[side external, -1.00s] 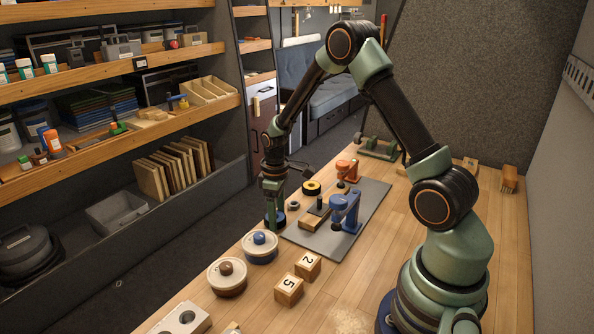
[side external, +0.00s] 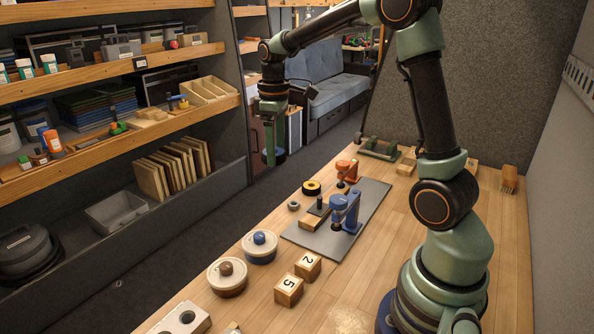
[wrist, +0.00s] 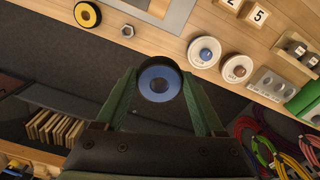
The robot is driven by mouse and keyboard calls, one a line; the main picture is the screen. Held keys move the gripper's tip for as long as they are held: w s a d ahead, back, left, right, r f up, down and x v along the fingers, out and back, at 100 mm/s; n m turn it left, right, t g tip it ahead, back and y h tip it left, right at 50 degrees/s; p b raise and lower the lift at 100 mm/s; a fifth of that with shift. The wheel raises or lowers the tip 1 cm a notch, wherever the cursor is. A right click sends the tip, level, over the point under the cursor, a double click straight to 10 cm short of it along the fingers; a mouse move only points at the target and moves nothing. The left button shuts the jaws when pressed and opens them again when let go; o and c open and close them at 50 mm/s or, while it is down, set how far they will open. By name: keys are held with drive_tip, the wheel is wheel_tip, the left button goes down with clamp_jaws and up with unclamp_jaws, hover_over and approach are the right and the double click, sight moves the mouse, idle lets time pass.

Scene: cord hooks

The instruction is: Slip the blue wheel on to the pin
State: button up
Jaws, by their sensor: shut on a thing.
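My gripper (side external: 270,156) is shut on the blue wheel (side external: 280,154), a blue disc with a black rim and a centre hole. It hangs high, beyond the bench's left edge. In the wrist view the blue wheel (wrist: 146,84) sits between the two green fingers, its hole facing the camera.
A yellow-and-black wheel (side external: 311,187) and a grey nut (side external: 293,205) lie near the pin. Blue (side external: 345,211) and orange (side external: 346,170) clamp-like devices stand on the mat. Two lidded pots (side external: 260,246) (side external: 227,277) and numbered blocks (side external: 308,266) are nearer the camera.

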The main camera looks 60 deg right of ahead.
drive_tip(key=s+d+f, duration=0.2)
drive_tip(key=d, duration=0.1)
drive_tip(key=s+d+f, duration=0.2)
drive_tip(key=s, duration=0.1)
drive_tip(key=s+d+f, duration=0.2)
drive_tip(key=s+d, duration=0.1)
drive_tip(key=shift+d+f, duration=0.3)
drive_tip(key=shift+d, duration=0.05)
drive_tip(key=shift+f, duration=2.7)
drive_tip(key=shift+f, duration=2.05)
drive_tip(key=o, duration=1.4)
drive_tip(key=shift+r, duration=3.55)
